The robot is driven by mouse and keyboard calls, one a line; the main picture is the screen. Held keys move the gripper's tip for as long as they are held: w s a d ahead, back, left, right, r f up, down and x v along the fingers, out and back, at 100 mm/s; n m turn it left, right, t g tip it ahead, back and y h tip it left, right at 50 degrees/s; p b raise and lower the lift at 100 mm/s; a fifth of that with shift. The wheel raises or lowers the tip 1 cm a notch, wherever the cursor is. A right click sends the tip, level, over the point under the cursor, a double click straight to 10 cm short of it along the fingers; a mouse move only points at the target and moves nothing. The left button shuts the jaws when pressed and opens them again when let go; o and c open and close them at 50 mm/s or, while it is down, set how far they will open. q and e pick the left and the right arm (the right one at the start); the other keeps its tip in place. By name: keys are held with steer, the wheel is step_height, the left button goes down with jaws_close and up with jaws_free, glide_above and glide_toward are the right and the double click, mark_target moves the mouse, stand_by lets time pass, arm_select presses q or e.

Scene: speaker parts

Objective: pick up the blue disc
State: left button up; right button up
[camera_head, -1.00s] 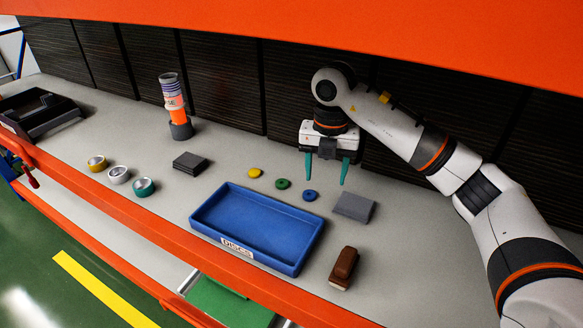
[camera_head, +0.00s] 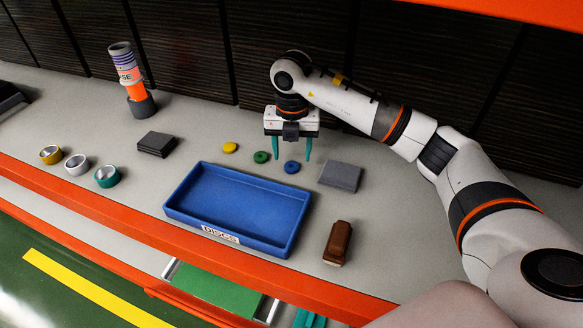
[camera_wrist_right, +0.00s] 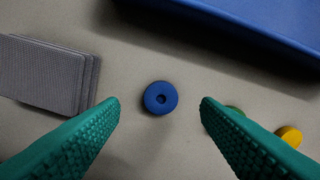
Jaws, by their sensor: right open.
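The blue disc (camera_head: 292,167) lies flat on the grey bench behind the blue tray. It is small and round with a hole in its middle. In the right wrist view the blue disc (camera_wrist_right: 160,98) lies between and just beyond the two teal fingertips, with neither touching it. My right gripper (camera_head: 293,158) points down over the disc, open and empty; its fingertips also show in the right wrist view (camera_wrist_right: 160,101). My left gripper is not clearly seen.
A green disc (camera_head: 261,157) and a yellow disc (camera_head: 230,147) lie left of the blue one. Grey plates (camera_head: 341,176) lie close on its right. The blue tray (camera_head: 235,240) and a brown-topped brush (camera_head: 337,243) are nearer the front. A teal piece (camera_head: 308,319) is cut off at the bottom edge.

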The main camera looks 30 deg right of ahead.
mark_target(291, 166)
step_height(291, 166, down, 4)
steer(key=shift+w+r, duration=0.1)
steer(key=shift+r, duration=0.1)
arm_select(q)
steer(key=shift+w+r, duration=0.1)
steer(key=shift+r, duration=0.85)
